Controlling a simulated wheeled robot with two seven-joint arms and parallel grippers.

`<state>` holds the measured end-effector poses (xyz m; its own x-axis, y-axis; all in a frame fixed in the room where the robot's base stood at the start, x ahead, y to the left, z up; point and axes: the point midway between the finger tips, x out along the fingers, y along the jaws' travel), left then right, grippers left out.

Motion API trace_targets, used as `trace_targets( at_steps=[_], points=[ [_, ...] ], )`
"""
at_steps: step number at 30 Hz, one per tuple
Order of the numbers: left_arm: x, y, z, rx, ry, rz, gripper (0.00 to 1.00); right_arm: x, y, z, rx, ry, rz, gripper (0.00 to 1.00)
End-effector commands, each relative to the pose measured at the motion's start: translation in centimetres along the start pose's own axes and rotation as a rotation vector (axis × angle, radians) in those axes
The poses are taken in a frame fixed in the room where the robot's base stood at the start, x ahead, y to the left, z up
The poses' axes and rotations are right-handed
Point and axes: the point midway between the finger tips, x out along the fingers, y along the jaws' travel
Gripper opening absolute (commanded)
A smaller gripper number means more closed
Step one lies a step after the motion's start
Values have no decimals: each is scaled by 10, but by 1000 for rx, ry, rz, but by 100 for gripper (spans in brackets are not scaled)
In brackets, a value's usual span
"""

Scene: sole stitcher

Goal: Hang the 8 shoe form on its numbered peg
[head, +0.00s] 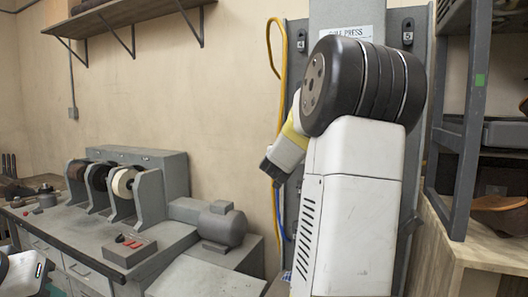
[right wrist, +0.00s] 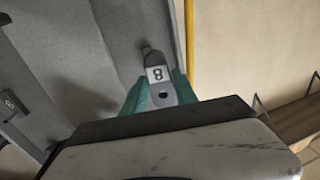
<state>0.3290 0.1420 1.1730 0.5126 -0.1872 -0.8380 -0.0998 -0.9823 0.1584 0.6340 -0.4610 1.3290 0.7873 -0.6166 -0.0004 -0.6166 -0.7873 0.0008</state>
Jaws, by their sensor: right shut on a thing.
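In the right wrist view a grey shoe form (right wrist: 163,91) shows a white tag marked 8 and a dark round hole. My right gripper (right wrist: 163,80) is shut on it, with teal fingers on both sides. The form is in front of a grey board (right wrist: 85,50); I cannot tell whether it touches the board. A peg plate marked 6 (right wrist: 14,108) is at the left of that view. In the head view pegs marked 4 (head: 301,42) and 5 (head: 407,38) show. My right arm hides the board's middle, the form and the gripper.
A yellow hose (head: 277,90) runs down the board's left edge. A workbench with grinding wheels (head: 122,184) and a motor (head: 222,225) stands at left. A metal shelf frame (head: 465,130) stands close to the right. A wall shelf (head: 110,18) is at upper left.

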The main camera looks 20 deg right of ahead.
Motion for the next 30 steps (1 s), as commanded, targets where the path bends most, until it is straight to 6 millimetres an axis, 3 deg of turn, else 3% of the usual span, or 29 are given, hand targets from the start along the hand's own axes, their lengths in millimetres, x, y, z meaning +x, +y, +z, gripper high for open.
trace_targets(
  at_steps=[18,30],
  points=[
    [0,0,0,0,0,0,36,52,11,-1,1,3,1,0],
    [0,0,0,0,0,0,36,61,13,-2,0,3,0,0]
  ],
)
